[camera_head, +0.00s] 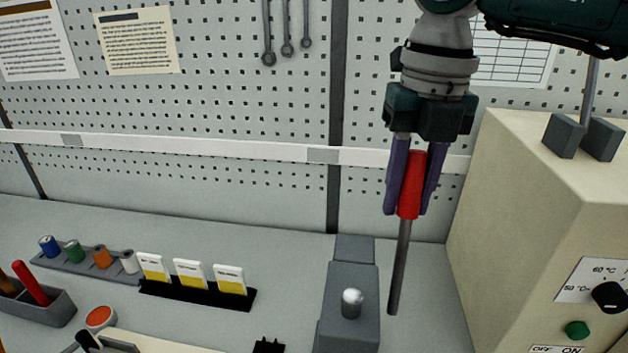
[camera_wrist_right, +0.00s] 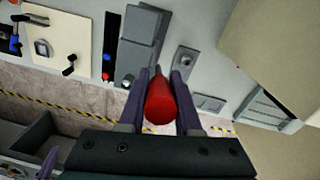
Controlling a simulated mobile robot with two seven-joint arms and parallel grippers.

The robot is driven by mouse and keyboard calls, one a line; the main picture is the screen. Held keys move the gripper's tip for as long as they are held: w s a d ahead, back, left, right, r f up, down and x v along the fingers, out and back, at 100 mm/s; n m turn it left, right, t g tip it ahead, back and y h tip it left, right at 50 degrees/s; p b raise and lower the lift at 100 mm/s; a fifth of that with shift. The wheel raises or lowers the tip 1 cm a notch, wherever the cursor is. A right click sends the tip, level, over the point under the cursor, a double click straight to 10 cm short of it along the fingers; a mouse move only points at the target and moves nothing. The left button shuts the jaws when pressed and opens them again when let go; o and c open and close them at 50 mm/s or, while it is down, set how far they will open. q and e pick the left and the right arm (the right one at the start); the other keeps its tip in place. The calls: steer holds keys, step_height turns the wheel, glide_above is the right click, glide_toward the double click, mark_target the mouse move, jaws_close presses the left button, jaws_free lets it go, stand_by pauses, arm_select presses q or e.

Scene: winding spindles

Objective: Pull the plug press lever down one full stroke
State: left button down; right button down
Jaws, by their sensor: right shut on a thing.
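The lever is a grey rod (camera_head: 399,265) with a red grip (camera_head: 410,185) at its top. It stands nearly upright, leaning slightly, just right of the grey press body (camera_head: 348,278) with its silver knob (camera_head: 351,303). The lever's lower end shows no clear joint to the press. My right gripper (camera_head: 406,212) comes from above, its purple fingers shut on the red grip. In the right wrist view the red grip (camera_wrist_right: 160,104) lies between both fingers, and the rod is mostly hidden behind it. My left gripper is not in the head view.
A cream box (camera_head: 520,215) with a dial and green button stands close on the right. Several spools (camera_head: 101,256), a black card holder (camera_head: 197,293) and a grey tray (camera_head: 40,305) are on the left. A pegboard (camera_head: 210,110) is behind. Bench space left of the press is partly clear.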

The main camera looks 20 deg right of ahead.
steer(key=shift+s+a+r+t+h+p, duration=0.2)
steer(key=shift+s+p, duration=0.15)
steer(key=shift+p, duration=0.15)
steer(key=shift+s+a+r+t+h+p, duration=0.1)
steer(key=shift+s+a+t+p, duration=0.15)
steer(key=shift+p, duration=0.2)
steer(key=shift+s+a+t+h+p, duration=0.35)
steer(key=shift+s+t+p, duration=0.1)
steer(key=shift+s, duration=0.3)
steer(key=shift+s+a+f, duration=0.1)
steer(key=shift+s, duration=0.05)
steer(key=s+a+t, duration=0.1)
steer(key=s+h, duration=0.1)
steer(key=s, duration=0.1)
steer(key=shift+a+f+t+b, duration=0.15)
steer(key=shift+a+t+b, duration=0.15)
steer(key=shift+a+t, duration=0.1)
